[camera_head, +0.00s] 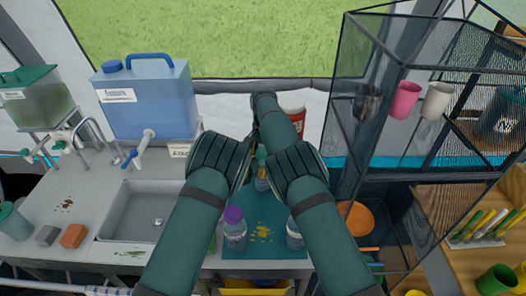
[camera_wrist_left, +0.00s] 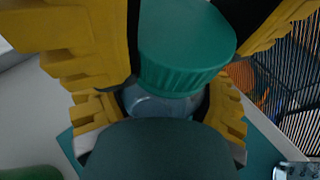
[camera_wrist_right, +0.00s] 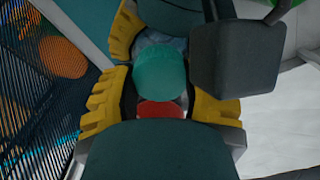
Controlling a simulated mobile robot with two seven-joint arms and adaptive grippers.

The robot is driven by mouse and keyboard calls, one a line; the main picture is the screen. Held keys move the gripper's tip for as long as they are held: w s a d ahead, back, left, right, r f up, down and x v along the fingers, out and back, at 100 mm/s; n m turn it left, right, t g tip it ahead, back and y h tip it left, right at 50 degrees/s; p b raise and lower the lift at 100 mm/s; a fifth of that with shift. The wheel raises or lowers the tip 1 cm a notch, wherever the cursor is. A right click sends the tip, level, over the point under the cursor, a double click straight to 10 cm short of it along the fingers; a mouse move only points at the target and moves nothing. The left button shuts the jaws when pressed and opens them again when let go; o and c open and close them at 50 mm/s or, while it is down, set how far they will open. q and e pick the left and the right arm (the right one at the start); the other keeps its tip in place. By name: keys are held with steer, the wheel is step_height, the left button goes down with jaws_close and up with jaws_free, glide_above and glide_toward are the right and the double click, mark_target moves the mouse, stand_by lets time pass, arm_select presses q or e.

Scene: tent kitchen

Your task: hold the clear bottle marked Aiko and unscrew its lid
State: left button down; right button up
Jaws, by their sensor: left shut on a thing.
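A clear bottle (camera_wrist_left: 165,105) with a teal lid (camera_wrist_left: 185,45) stands between my two grippers; its name is not readable. In the head view the bottle (camera_head: 262,183) is partly hidden by my arms. My left gripper (camera_wrist_left: 162,112) is shut on the clear body below the lid. My right gripper (camera_wrist_right: 160,102) is open, with its yellow fingers on either side of the teal lid (camera_wrist_right: 160,72). Whether they touch the lid is hidden. A red round thing (camera_wrist_right: 160,110) shows beyond the lid between these fingers.
A purple-lidded bottle (camera_head: 235,232) and another bottle (camera_head: 294,236) stand nearer on the teal mat (camera_head: 262,247). A red container (camera_head: 293,114) is behind. The sink (camera_head: 143,205) and blue water tank (camera_head: 150,100) are left; a mesh rack (camera_head: 405,60) is right.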

steer(key=shift+n, duration=1.3)
steer(key=shift+r, duration=0.15)
steer(key=shift+r, duration=0.95)
steer(key=shift+d+r, duration=0.1)
steer(key=shift+r, duration=1.9)
arm_select(q)
jaws_free()
